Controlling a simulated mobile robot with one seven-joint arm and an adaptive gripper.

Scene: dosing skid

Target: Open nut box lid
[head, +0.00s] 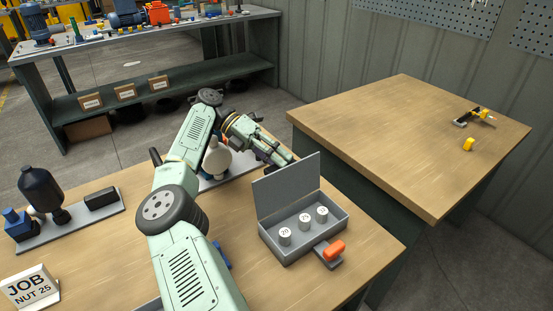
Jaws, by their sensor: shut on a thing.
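The grey nut box (276,253) stands on the wooden bench at the lower right of the head view. Its flat grey lid (287,186) is raised, standing roughly upright along the back edge. Three pale round nuts with number labels sit inside: one reads 20 (285,236), and the middle (305,222) and right (322,214) labels are too small to read surely. My gripper (285,164) is at the lid's upper edge, fingers close together and apparently shut on the lid. The fingertips are partly hidden there. An orange handle (335,249) sits on a grey tab at the box front.
A sign reading JOB NUT 25 (30,288) stands at the left. A skid with a dark bottle (41,187) and blue pump is behind it. A white round vessel (217,160) is close behind my arm. A second wooden table (390,130) is mostly clear.

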